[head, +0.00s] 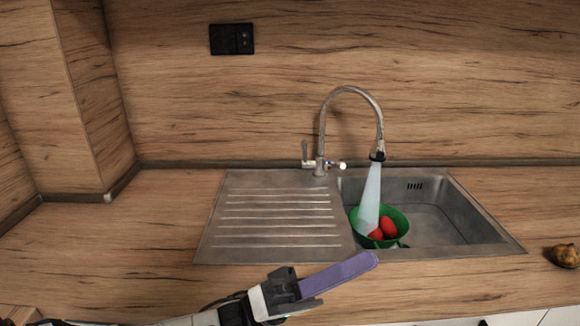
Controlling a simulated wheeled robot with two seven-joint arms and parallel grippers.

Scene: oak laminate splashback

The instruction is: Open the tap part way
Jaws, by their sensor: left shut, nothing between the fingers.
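The tap (322,130) is a tall metal gooseneck behind the sink, with its spout over the basin. A pale stream of water (369,198) runs from the spout into a green bowl. My left gripper (372,260), with purple fingers, is shut and empty in front of the sink's front edge, well apart from the tap. My right gripper is not in view.
The green bowl (399,216) holds red round items (388,227) in the metal sink basin (455,215). A ribbed drainboard (275,250) lies left of the basin, bare. A brownish object (566,255) sits on the counter at the far right. The counter at left is clear.

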